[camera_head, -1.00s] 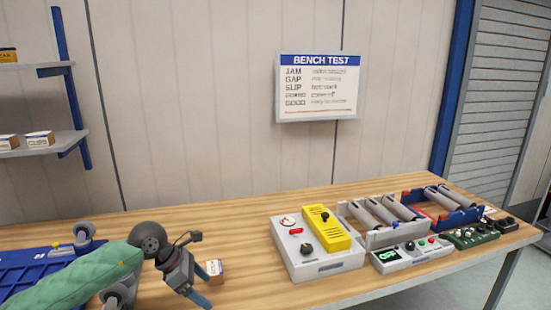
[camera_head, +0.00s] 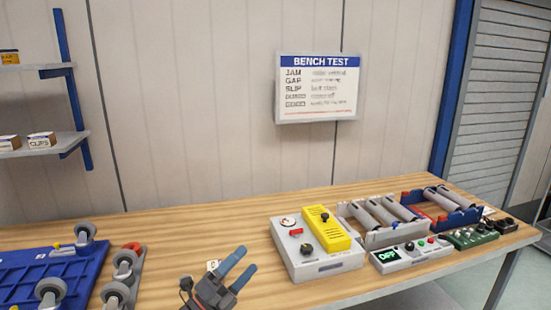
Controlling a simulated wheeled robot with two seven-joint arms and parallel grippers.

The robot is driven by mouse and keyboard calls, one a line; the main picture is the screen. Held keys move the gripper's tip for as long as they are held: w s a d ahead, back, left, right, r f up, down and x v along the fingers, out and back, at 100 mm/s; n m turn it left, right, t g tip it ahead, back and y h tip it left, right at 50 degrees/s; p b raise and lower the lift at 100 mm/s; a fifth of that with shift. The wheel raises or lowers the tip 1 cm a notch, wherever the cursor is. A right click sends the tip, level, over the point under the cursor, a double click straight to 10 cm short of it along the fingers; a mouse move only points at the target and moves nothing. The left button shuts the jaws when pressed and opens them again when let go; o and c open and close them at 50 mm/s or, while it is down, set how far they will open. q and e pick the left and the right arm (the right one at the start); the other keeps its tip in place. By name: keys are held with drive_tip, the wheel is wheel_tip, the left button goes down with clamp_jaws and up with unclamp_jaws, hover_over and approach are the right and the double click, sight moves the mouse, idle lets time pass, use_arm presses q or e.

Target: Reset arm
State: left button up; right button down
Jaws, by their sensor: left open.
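My left gripper (camera_head: 238,270) is at the bottom of the view, over the front part of the wooden bench. Its two blue fingers point up and to the right and stand apart, with nothing between them. My right gripper is not in view.
A grey box with a yellow unit (camera_head: 325,228) stands right of my gripper. A blue wheeled panel (camera_head: 50,275) lies left. The bench (camera_head: 200,240) is clear behind my gripper.

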use_arm(q)
drive_tip(key=s+a+f+n+g+y, duration=0.1)
drive_tip(key=s+a+f+n+y, duration=0.2)
drive_tip(key=a+f+n+y, duration=0.6)
drive_tip(key=s+a+f+n+y, duration=0.35)
drive_tip(key=f+n+y, duration=0.65)
drive_tip(key=n, duration=0.4)
drive_tip(key=s+a+f+n+g+h, duration=0.1)
drive_tip(key=s+f+n+g, duration=0.2)
drive_tip(key=s+f+g, duration=0.6)
drive_tip(key=s+f+n+g+h, duration=0.15)
drive_tip(key=s+f, duration=0.45)
drive_tip(key=s, duration=0.7)
drive_tip(key=s+d+f+g, duration=0.1)
drive_tip(key=d+f, duration=0.1)
drive_tip(key=f, duration=1.2)
drive_tip(key=s+d+f+g, duration=0.1)
drive_tip(key=d+f, duration=0.1)
drive_tip(key=f, duration=1.3)
drive_tip(key=shift+s+d+g, duration=0.15)
drive_tip(key=shift+d+g, duration=0.15)
drive_tip(key=shift+g, duration=0.05)
